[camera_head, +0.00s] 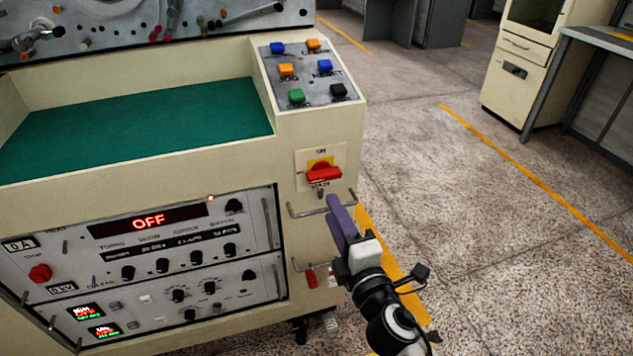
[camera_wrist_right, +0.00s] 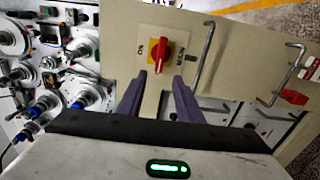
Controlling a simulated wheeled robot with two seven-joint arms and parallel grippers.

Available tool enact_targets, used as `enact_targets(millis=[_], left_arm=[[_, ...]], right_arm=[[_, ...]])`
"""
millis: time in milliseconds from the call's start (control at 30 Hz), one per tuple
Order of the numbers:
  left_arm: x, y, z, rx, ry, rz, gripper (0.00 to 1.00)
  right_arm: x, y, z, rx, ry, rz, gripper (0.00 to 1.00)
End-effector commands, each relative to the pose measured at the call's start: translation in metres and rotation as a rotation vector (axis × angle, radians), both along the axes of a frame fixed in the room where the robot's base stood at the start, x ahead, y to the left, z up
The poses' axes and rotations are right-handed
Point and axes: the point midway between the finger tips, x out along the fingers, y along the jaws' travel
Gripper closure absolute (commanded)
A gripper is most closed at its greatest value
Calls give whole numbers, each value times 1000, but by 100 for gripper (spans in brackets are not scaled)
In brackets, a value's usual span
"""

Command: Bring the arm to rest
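My right gripper (camera_head: 338,212) is in front of the cream machine cabinet, just below a red rotary switch (camera_head: 322,173) on a yellow plate. In the right wrist view its two purple fingers (camera_wrist_right: 160,82) stand apart with nothing between them. The red switch also shows there (camera_wrist_right: 164,56), ahead of the fingertips and apart from them. In the head view the switch handle lies roughly level. My left gripper is in neither view.
Metal handles (camera_head: 318,207) stick out of the cabinet close to the right gripper. The red display (camera_head: 149,221) reads OFF. A panel of coloured buttons (camera_head: 308,72) and a green mat (camera_head: 140,120) lie on top. Open floor (camera_head: 480,220) is to the right.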

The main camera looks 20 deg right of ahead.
Motion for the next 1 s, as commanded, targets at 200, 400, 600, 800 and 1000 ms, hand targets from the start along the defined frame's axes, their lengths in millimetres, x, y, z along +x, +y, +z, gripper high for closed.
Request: enact_targets(millis=[200, 400, 600, 800, 1000], left_arm=[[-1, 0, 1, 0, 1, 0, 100], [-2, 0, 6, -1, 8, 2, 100], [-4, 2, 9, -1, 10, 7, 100], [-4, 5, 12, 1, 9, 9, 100], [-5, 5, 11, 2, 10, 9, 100]], right_arm=[[-9, -3, -15, 73, 47, -7, 67], [-72, -10, -99, 543, 328, -88, 67], [-169, -1, -176, 1095, 640, -281, 67], [-230, 12, -206, 1407, 802, -433, 67], [-238, 15, -209, 1456, 824, -458, 67]])
